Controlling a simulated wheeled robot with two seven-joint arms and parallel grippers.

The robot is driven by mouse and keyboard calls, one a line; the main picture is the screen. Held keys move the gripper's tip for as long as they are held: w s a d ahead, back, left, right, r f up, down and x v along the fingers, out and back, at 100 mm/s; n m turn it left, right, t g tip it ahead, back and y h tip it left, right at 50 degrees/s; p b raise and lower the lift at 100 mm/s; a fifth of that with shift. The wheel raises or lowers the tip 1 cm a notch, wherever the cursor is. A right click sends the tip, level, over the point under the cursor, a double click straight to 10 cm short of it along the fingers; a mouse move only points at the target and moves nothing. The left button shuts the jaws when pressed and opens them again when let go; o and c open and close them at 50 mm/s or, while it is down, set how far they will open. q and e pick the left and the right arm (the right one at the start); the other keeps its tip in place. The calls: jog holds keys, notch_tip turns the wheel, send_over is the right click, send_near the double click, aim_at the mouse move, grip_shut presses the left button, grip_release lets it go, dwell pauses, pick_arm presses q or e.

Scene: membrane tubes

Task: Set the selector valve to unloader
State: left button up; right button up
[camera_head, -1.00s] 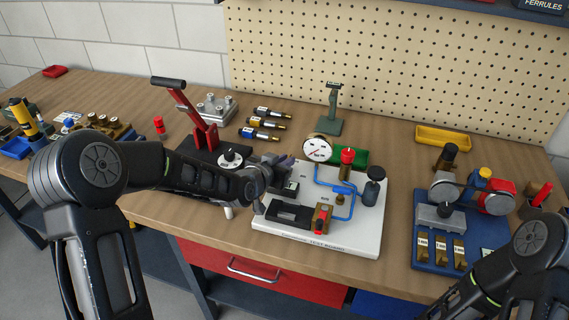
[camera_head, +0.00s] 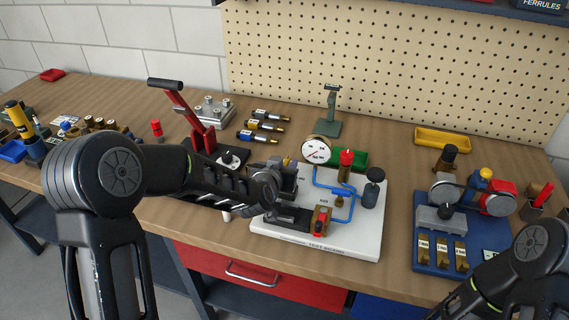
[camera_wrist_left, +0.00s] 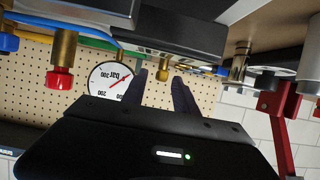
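The white test board (camera_head: 367,235) stands mid-bench, carrying a gauge (camera_head: 316,150), blue pipes (camera_head: 340,187) and a brass block with a red handle (camera_head: 320,221). I cannot tell for sure which fitting is the selector valve, and its labels are unreadable. My left gripper (camera_head: 287,166) is over the board's left side, partly hiding a dark fitting. In the left wrist view my left gripper (camera_wrist_left: 160,84) has its fingers apart, with a small brass piece (camera_wrist_left: 164,74) showing between them; contact is unclear. My right gripper is out of view; only its arm shows.
A blue fixture (camera_head: 428,258) is to the right. Bare bench lies behind, around the green stand (camera_head: 329,128).

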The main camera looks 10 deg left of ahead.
pick_arm(q)
jog(key=shift+s, duration=0.1)
jog(key=b+v, duration=0.1)
jog(key=v, duration=0.6)
jog(key=shift+s+r, duration=0.15)
jog(key=shift+s, duration=0.2)
